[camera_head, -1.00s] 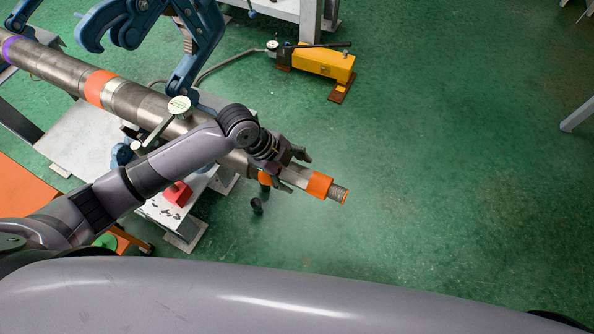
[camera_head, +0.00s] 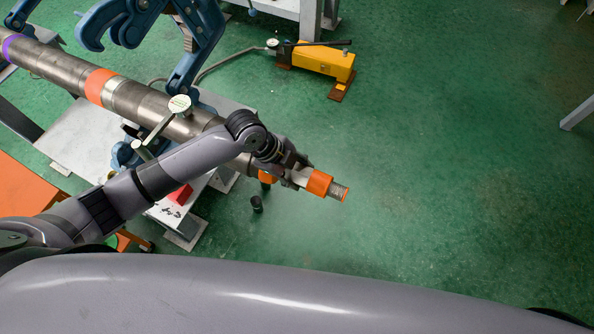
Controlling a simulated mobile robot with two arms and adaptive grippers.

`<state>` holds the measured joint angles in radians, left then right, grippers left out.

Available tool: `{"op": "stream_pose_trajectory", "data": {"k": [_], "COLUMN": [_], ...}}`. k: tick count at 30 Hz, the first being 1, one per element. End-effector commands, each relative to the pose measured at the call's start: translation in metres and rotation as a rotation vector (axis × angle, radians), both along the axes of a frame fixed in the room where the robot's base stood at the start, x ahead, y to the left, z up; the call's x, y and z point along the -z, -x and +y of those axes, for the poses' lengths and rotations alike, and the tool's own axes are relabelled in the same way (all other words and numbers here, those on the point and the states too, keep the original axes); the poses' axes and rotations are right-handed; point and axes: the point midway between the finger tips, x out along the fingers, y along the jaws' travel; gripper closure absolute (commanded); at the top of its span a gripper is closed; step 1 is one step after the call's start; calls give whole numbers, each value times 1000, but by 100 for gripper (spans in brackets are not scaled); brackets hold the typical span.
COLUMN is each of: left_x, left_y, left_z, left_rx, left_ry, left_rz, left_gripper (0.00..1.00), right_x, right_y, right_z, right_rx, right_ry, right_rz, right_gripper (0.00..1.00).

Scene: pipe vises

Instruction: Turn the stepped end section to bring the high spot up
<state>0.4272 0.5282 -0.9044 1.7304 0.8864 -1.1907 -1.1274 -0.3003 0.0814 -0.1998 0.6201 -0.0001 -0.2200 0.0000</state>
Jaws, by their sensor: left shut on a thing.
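The long grey pipe (camera_head: 140,97) runs from the upper left towards the middle, with a purple band and an orange band on it. Its stepped end section (camera_head: 339,192) narrows to a threaded tip at the lower right, behind an orange band (camera_head: 319,183). My left gripper (camera_head: 291,172) is shut on the stepped end section, just inboard of that band. The gripper and wrist hide part of the pipe there. A dial gauge (camera_head: 179,104) with a pale round face stands at the pipe. My right gripper is not in view.
Blue pipe vises (camera_head: 196,40) hold the pipe over a pale bench (camera_head: 85,140). A yellow hand pump (camera_head: 326,63) with a hose stands on the green floor. A small black cylinder (camera_head: 257,204) stands below the pipe.

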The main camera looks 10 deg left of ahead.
Motion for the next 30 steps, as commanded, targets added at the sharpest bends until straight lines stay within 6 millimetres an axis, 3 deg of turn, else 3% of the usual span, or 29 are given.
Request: {"op": "stream_pose_trajectory", "data": {"k": [8,17,30], "left_x": [0,-2,0], "left_y": [0,-1,-3], "left_z": [0,0,-2], "left_rx": [0,0,0], "left_ry": [0,-16,-108], "left_rz": [0,47,336], "left_gripper": [85,85,85], "right_x": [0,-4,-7], "right_y": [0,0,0], "right_z": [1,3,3], "right_rx": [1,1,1], "right_ry": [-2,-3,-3], "right_rz": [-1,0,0], "right_gripper": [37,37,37]}}
